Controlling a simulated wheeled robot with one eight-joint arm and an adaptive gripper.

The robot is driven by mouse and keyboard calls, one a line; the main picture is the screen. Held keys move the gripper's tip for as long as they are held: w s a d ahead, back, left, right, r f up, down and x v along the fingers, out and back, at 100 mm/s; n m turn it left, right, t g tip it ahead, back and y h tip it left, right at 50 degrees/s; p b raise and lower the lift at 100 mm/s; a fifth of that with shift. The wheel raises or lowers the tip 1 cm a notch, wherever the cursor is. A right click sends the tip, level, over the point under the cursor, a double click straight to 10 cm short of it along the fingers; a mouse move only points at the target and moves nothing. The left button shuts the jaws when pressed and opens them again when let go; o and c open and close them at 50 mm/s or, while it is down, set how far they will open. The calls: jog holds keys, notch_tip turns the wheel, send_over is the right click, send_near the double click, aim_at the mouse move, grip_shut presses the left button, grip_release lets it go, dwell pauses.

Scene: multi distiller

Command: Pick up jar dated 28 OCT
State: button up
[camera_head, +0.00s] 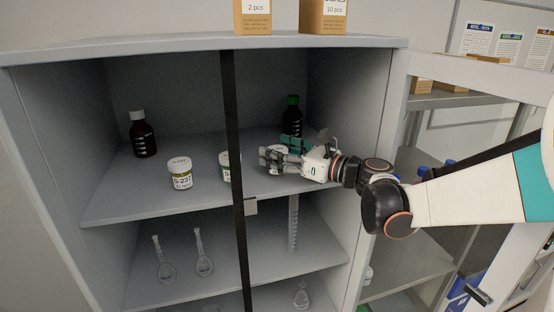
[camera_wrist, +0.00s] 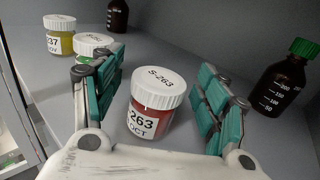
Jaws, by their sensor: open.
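A white-lidded jar marked S-263 (camera_wrist: 150,105) with red contents stands upright between the spread fingers of my gripper (camera_wrist: 152,68) in the wrist view. Its label shows "OCT", but I cannot read the day. In the head view my gripper (camera_head: 270,161) reaches onto the upper shelf and largely hides that jar. It is open, with nothing clamped. A second white-lidded jar (camera_wrist: 92,46) with a green label stands just left of the left finger, partly hidden by it. A jar marked S-237 (camera_head: 180,174) with yellow contents stands farther left; its date is too small to read.
A green-capped dark bottle (camera_head: 292,116) stands behind my gripper, and another dark bottle (camera_head: 142,136) at the back left. A black upright bar (camera_head: 232,110) crosses the cabinet front. The lower shelf (camera_head: 195,287) holds flasks and a cylinder. An open glass door (camera_head: 398,110) is at right.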

jog(key=shift+a, duration=0.1)
jog(key=c, duration=1.2)
jog(key=shift+r, duration=0.1)
